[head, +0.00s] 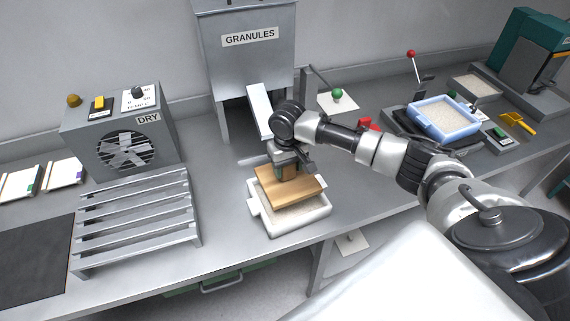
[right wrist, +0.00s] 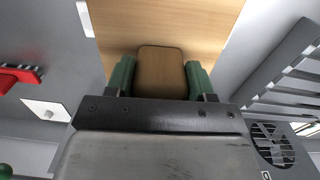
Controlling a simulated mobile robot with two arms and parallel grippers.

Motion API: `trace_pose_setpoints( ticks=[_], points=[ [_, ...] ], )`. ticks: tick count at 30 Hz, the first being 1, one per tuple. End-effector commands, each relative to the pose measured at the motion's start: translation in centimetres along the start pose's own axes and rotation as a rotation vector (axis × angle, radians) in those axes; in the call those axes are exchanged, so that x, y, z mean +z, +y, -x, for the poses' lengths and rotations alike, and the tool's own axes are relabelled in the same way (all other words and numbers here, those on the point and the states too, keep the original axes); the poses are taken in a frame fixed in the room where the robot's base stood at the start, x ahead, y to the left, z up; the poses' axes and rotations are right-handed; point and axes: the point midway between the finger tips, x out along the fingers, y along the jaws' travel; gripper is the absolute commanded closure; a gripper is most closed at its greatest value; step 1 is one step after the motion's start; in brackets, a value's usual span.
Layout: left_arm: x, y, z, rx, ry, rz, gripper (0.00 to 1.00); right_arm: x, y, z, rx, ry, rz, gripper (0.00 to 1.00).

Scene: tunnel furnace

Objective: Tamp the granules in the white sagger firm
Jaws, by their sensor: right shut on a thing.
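The white sagger (head: 301,224) sits near the table's front edge below the granules hopper. Pale granules (head: 288,213) show inside its front part. A wooden tamper (head: 275,187), a flat board with a block handle, is over the sagger and hides its rear part. The board looks slightly turned against the rim; whether it touches the granules I cannot tell. My right gripper (head: 289,166) is shut on the tamper's handle from above. In the right wrist view the green fingers (right wrist: 160,75) flank the handle (right wrist: 161,68). My left gripper is not in view.
The granules hopper (head: 235,65) with its chute (head: 259,110) stands just behind. A slatted rack (head: 135,226) and the dryer (head: 120,135) are at left. A blue tray of granules (head: 476,125) stands at right.

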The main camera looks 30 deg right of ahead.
Motion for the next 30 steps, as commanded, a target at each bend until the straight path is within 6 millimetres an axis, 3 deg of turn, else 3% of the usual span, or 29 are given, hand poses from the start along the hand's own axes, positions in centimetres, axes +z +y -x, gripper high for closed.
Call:
trace_pose_setpoints(
  ticks=[6,12,22,30],
  points=[
    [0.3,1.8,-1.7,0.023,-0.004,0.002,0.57,0.0,0.0,-1.5,0.000,0.001,0.000,0.66],
    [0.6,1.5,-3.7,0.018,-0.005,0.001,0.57,0.0,0.0,-3.2,0.000,0.002,-0.001,0.66],
    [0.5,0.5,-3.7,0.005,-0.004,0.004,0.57,0.0,0.0,-5.8,-0.001,0.000,-0.003,0.66],
    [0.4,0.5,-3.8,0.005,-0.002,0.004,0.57,0.0,0.0,-6.4,-0.001,0.001,-0.001,0.66]
  ],
)
